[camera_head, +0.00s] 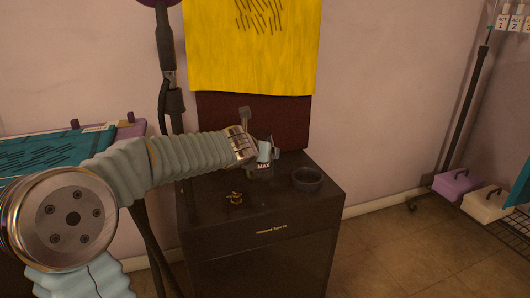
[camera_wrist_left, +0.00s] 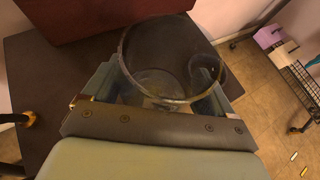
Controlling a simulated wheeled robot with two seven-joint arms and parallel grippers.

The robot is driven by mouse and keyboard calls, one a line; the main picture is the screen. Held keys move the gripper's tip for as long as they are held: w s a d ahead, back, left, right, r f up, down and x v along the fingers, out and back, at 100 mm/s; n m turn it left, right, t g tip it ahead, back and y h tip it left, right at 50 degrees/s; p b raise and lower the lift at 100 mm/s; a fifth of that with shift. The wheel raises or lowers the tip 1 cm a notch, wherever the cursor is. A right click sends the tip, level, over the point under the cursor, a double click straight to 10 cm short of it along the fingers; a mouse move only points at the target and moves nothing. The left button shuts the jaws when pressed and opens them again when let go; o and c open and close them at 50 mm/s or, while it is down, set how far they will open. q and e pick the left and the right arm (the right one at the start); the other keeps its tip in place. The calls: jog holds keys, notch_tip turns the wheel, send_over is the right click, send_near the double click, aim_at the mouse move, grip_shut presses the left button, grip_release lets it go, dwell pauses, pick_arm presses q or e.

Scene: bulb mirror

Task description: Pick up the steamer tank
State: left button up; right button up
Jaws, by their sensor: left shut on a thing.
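The steamer tank (camera_head: 264,167) is a dark, see-through cup marked "MAX". It is upright at the back of a dark cabinet top, and I cannot tell whether its base touches the top. In the left wrist view the tank (camera_wrist_left: 158,60) shows as an open clear cylinder, seen from above, between my fingers. My left gripper (camera_head: 262,153) reaches in from the left and is shut on the tank. The left gripper (camera_wrist_left: 160,88) has one finger on each side of it in the wrist view. My right gripper is not in view.
The dark cabinet (camera_head: 265,262) carries a round black bowl (camera_head: 307,179) close to the right of the tank and a small brass piece (camera_head: 235,198) at the front left. A black pole (camera_head: 170,85) stands to the left. A dark red panel (camera_head: 290,122) is behind.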

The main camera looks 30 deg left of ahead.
pick_arm(q)
jog(key=s+a+r+p, duration=0.1)
jog(key=s+r+p, duration=0.2)
jog(key=s, duration=0.6)
jog(key=shift+s+r+p, duration=0.3)
jog(key=shift+s+r, duration=0.1)
jog(key=shift+r, duration=0.65)
